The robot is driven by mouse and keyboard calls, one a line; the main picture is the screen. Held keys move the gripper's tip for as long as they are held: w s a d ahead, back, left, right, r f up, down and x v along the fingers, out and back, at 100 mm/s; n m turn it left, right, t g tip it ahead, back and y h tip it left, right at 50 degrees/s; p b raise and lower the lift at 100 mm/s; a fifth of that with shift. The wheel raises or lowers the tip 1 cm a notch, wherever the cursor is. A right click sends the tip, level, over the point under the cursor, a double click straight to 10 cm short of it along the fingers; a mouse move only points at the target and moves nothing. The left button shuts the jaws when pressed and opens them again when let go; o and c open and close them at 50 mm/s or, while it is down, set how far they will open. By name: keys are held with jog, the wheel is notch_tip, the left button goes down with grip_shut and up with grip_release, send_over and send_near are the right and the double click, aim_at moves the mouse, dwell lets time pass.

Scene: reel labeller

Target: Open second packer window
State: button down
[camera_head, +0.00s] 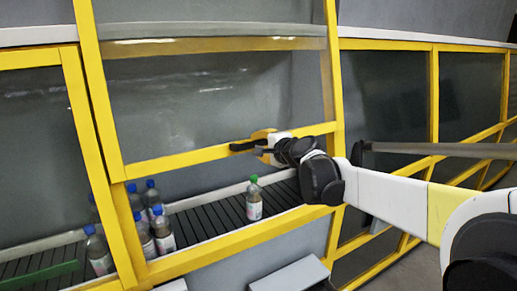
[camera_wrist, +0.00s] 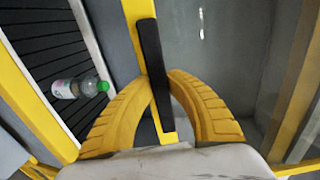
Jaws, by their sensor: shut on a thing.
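The packer window (camera_head: 215,151) is a glass pane in a yellow frame, in the middle of the head view. Its lower yellow bar stands well above the fixed lower rail (camera_head: 235,240), leaving an open gap through which the conveyor shows. A black handle (camera_head: 243,146) sits on the lower bar towards the right; it also shows in the wrist view (camera_wrist: 151,50). My gripper (camera_head: 262,145) reaches in from the right at the handle. In the wrist view its yellow fingers (camera_wrist: 163,82) are shut on the handle from both sides.
A conveyor (camera_head: 210,222) runs behind the opening. A green-capped bottle (camera_head: 254,200) stands on it, with several blue-capped bottles (camera_head: 164,232) to the left. Another yellow-framed window (camera_head: 388,95) lies to the right. A grey bar (camera_head: 430,149) extends behind my arm.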

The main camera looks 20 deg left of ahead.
jog(key=shift+r, duration=0.1)
jog(key=c, duration=1.3)
grip_release()
jog(key=v, duration=1.2)
jog(key=s+d+f+n+g+h+b, duration=0.1)
jog(key=s+d+f+h+b, duration=0.3)
jog(key=s+d+f, duration=0.5)
jog(key=s+d+f+n+g+h+b, duration=0.1)
jog(key=s+d+f+n+h+b, duration=0.2)
jog(key=s+d+f, duration=0.7)
jog(key=s+d+f+n+h+b, duration=0.4)
jog(key=s+d+f, duration=0.5)
jog(key=d, duration=1)
jog(key=shift+f+g+h+b, duration=0.3)
jog(key=shift+f+g+b, duration=0.1)
jog(key=shift+f+b, duration=0.45)
